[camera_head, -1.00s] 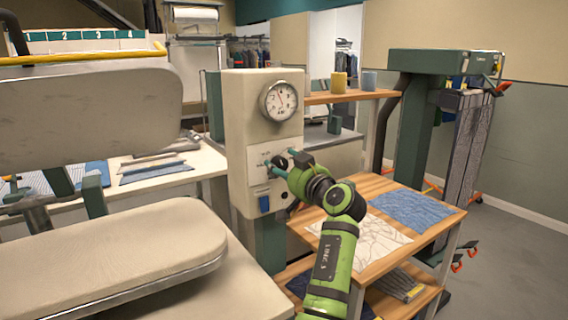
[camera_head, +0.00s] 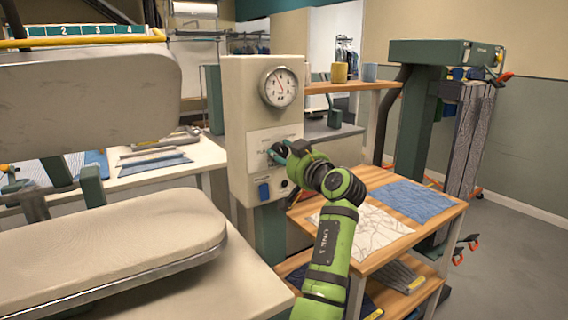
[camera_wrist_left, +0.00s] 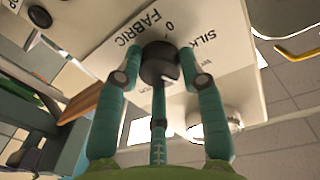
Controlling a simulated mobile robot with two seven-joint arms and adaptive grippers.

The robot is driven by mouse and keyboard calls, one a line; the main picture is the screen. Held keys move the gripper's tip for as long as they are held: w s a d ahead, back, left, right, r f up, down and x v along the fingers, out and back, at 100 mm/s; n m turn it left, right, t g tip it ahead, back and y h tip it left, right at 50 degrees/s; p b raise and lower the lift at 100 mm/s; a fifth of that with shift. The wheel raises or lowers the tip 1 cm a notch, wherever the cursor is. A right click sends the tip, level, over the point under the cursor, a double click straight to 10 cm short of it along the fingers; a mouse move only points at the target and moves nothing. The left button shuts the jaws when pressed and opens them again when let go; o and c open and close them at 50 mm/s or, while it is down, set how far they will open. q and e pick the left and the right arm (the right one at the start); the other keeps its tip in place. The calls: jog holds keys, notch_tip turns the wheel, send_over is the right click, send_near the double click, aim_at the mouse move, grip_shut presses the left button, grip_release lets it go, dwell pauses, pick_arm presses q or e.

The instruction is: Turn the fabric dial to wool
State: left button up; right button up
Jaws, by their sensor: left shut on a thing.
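The black fabric dial (camera_wrist_left: 160,64) sits on a white label panel (camera_head: 262,135) on the front of the cream control box. In the left wrist view the printed words FABRIC, 0 and SILK show beside it. Another label starting with W is partly covered by a finger. My left gripper (camera_head: 283,150) has its teal fingers on either side of the dial and is shut on it. It also shows in the left wrist view (camera_wrist_left: 158,72). The dial's pointer mark cannot be made out. My right gripper is not in view.
A round gauge (camera_head: 280,87) is above the dial. A blue switch (camera_head: 264,192) and a small black knob (camera_head: 285,185) are below it. A padded pressing board (camera_head: 110,245) stands at left. A wooden table (camera_head: 384,180) with fabric pieces is at right.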

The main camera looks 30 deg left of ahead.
pick_arm(q)
jog(key=shift+r+n+b, duration=0.15)
jog(key=shift+n+b, duration=0.15)
jog(key=shift+b, duration=0.05)
jog(key=shift+r, duration=0.3)
jog(key=o, duration=1.1)
jog(key=shift+o, duration=0.2)
jog(key=shift+f, duration=0.25)
jog(key=shift+s+d, duration=0.1)
jog(key=shift+d, duration=0.15)
jog(key=v, duration=1.1)
jog(key=shift+s+d, duration=0.2)
